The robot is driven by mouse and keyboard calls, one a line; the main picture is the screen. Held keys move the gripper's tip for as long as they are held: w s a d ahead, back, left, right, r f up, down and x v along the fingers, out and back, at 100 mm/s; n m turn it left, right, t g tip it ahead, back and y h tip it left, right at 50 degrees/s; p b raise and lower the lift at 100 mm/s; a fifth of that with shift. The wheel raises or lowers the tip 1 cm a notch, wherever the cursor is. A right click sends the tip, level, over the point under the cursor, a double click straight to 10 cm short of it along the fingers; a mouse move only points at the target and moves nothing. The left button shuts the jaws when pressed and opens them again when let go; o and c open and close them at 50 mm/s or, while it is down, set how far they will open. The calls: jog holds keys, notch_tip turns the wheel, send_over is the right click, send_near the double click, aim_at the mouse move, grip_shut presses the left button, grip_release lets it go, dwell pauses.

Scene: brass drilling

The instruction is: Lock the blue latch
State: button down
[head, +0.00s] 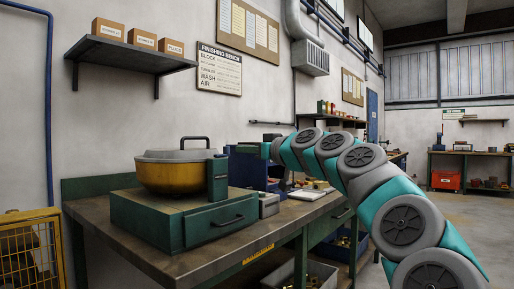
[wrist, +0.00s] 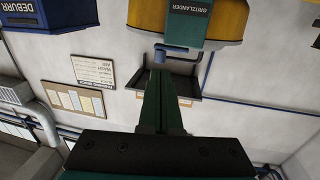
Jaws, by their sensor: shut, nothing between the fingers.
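The blue latch (wrist: 172,49) shows in the wrist view as a small blue bar at the edge of the green block marked GRITZLANDER (wrist: 187,22). That block belongs to a machine with a yellow bowl (head: 168,177) and a grey lid with a dark handle, on the left of the head view. My gripper (wrist: 160,73) is shut and empty, its fingertips pointing at the latch and close to it in the picture. Whether they touch it I cannot tell. In the head view my gripper (head: 240,148) is just right of the block (head: 217,178); the latch is hard to make out there.
The machine stands on a green base with a drawer (head: 220,221) on the workbench (head: 160,256). A small grey box (head: 268,205) sits right of the base. A blue bin marked DEBURR (wrist: 48,14) is near my gripper. A wall shelf (head: 130,55) hangs above.

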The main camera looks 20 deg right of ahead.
aim_at(228, 148)
jog(key=shift+p+x, duration=0.45)
jog(key=shift+x, duration=2)
jog(key=shift+s+d+y, duration=0.1)
jog(key=shift+s+y, duration=0.05)
jog(key=shift+y, duration=0.15)
jog(key=shift+n, duration=0.3)
